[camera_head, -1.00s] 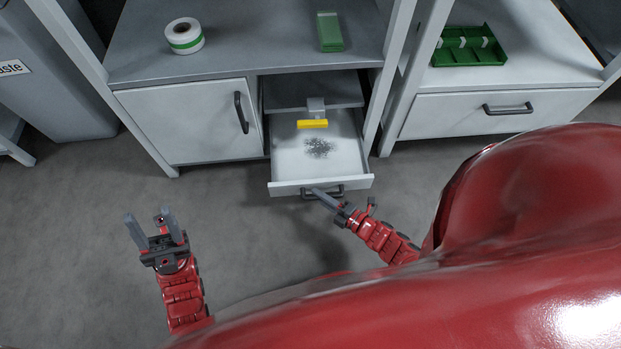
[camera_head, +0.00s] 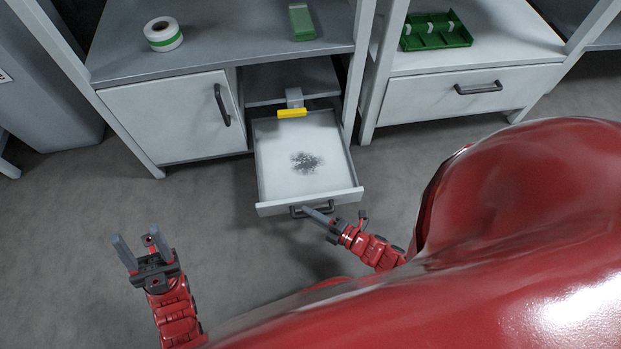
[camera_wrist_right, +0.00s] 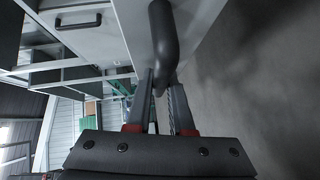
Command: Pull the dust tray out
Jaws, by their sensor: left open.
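The dust tray (camera_head: 345,197) is a white drawer under the workbench, standing well out of its opening. A patch of dark grey dust (camera_head: 306,162) lies on its floor. My right gripper (camera_head: 304,211) is at the dark bar handle on the tray's front. In the right wrist view the handle (camera_wrist_right: 163,45) runs down between the two fingers (camera_wrist_right: 162,85), which are shut on it. My left gripper (camera_head: 137,238) is open and empty above the floor at the lower left, apart from the tray.
A yellow-edged scraper-like part (camera_head: 292,113) is above the tray's back. A closed cabinet door (camera_head: 165,120) is to the left, a closed drawer (camera_head: 420,98) to the right. A tape roll (camera_head: 163,34), green box (camera_head: 301,22) and green tray (camera_head: 435,38) stand on the benches.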

